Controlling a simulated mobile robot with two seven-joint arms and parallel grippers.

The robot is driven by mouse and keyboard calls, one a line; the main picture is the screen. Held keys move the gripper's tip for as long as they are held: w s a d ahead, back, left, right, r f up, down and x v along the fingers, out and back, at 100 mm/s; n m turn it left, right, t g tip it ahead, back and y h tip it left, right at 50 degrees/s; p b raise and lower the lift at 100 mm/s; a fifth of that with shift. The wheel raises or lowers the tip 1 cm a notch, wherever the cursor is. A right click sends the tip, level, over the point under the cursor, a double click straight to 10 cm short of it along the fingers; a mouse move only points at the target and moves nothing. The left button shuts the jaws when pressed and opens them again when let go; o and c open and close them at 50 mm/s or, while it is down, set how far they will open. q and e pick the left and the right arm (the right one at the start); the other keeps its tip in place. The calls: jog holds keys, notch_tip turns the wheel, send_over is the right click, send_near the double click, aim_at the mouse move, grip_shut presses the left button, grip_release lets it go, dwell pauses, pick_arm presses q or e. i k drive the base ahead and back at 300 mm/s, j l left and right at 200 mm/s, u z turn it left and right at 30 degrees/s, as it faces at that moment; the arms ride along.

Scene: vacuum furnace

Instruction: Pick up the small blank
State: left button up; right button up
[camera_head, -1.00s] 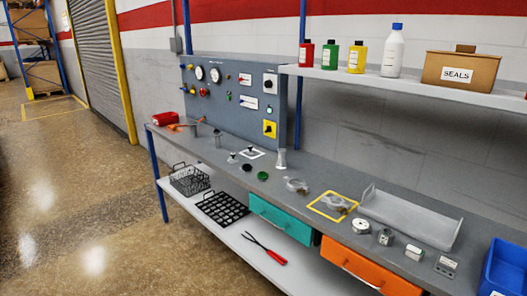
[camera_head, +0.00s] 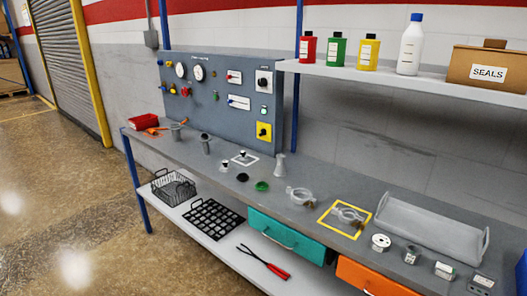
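Several small metal parts stand in a row at the front right of the grey bench (camera_head: 330,185). They are a round flanged piece (camera_head: 381,243), a short cylinder (camera_head: 412,254), a small block (camera_head: 444,270) and a block with holes (camera_head: 481,282). I cannot tell which one is the small blank. A clamp-like ring (camera_head: 302,196) and another in a yellow marked square (camera_head: 347,214) lie to their left. Neither of my grippers is in view.
A grey tray (camera_head: 425,232) lies behind the parts, and a blue bin (camera_head: 522,272) is cut off at right. Bottles and a SEALS box (camera_head: 488,70) stand on the upper shelf. A basket (camera_head: 173,187), black grid (camera_head: 214,218) and red-handled tongs (camera_head: 265,263) are on the lower shelf.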

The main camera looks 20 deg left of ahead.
aim_at(243, 158)
jog(key=i+j+z, duration=0.1)
jog(key=j, duration=0.25)
jog(key=i+j+z, duration=0.15)
jog(key=j, duration=0.2)
jog(key=i+j+z, duration=0.1)
jog(key=j, duration=0.25)
jog(key=i+j, duration=0.15)
jog(key=j, duration=0.4)
jog(key=i+j+z, duration=0.15)
jog(key=j, duration=0.95)
jog(key=i+j+z, duration=0.1)
jog(key=j, duration=0.45)
jog(key=i, duration=0.05)
